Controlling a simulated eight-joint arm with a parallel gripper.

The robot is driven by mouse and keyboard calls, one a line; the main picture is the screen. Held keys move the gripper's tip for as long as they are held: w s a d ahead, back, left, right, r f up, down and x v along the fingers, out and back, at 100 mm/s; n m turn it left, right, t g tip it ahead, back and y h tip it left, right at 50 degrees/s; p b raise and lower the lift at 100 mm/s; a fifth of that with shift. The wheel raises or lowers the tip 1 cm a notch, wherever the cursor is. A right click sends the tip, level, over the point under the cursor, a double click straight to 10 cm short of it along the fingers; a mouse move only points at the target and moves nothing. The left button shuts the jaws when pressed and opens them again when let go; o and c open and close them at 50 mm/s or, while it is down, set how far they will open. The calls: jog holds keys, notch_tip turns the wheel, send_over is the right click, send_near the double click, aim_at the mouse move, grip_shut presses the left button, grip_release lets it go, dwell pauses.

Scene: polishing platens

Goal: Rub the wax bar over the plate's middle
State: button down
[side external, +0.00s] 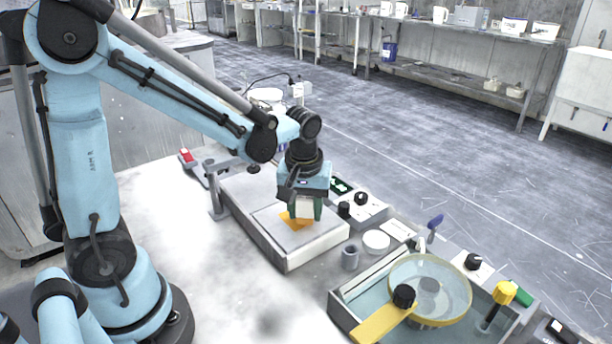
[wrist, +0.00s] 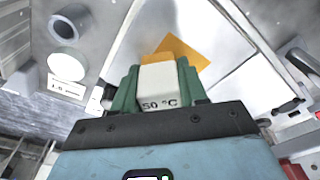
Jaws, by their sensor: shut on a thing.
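My gripper (side external: 311,203) is over the middle of the pale plate (side external: 268,220) in the side external view. Its green fingers are shut on a pale block marked "50 °C" (wrist: 158,86), which I take as the wax bar; it also shows in the side view (side external: 304,208). An orange patch (wrist: 184,50) lies on the plate (wrist: 228,80) at the block's lower end and sticks out past it. The patch shows in the side view too (side external: 291,220). The block's lower end looks at or just above the patch; I cannot tell whether they touch.
A grey cup (side external: 349,257) and a white disc (side external: 376,241) stand right of the plate's box. A water basin with a round amber-rimmed disc (side external: 430,289) is at the front right. A control panel with black knobs (side external: 361,199) sits behind. White bench top is free at left.

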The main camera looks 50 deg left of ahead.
aim_at(292, 227)
jog(key=shift+s+f, duration=0.2)
jog(key=shift+s, duration=0.3)
jog(key=shift+s+r, duration=0.2)
jog(key=shift+s, duration=1)
jog(key=shift+w+f, duration=0.15)
jog(key=shift+w, duration=2.2)
jog(key=shift+s+r, duration=0.1)
jog(key=shift+r, duration=4)
